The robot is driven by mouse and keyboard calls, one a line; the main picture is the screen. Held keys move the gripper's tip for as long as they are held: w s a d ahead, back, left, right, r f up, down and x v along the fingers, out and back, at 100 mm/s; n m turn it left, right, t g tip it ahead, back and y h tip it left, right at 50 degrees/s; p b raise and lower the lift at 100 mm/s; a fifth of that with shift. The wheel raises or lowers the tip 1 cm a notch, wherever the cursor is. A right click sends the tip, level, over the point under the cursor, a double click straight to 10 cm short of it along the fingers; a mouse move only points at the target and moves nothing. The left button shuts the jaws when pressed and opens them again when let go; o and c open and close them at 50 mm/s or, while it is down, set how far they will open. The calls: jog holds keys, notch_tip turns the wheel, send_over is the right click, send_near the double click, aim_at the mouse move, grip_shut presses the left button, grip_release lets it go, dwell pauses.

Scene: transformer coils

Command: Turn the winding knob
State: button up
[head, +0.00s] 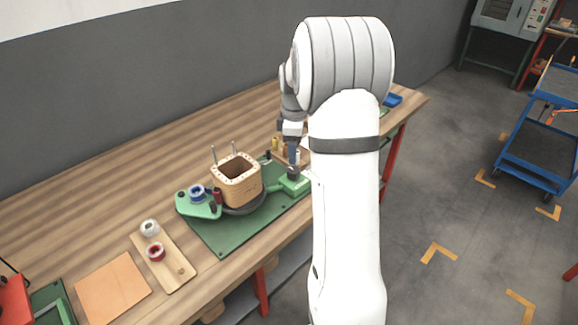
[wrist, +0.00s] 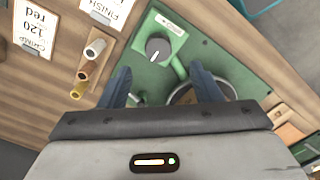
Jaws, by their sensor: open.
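The winding knob (wrist: 158,49) is a round dark grey knob with a white mark, on a green housing on the green baseplate (wrist: 205,50). The housing also shows in the head view (head: 294,184), right of the wooden coil form (head: 237,180). My gripper (wrist: 160,82) is open and empty. In the wrist view its two blue-grey fingers are apart, one each side below the knob, not touching it. In the head view my gripper (head: 292,157) is above the housing, pointing down. The knob itself is hidden there.
A small wooden holder with several tubes (wrist: 90,67) stands left of the knob, beside printed cards (wrist: 35,28). In the head view a wooden tray with two spools (head: 175,268) and an orange board (head: 112,287) lie on the bench at the left. A grey wall runs behind.

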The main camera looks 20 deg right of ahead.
aim_at(294, 170)
notch_tip(294, 170, down, 8)
jog(key=shift+d, duration=0.1)
dwell(0.4)
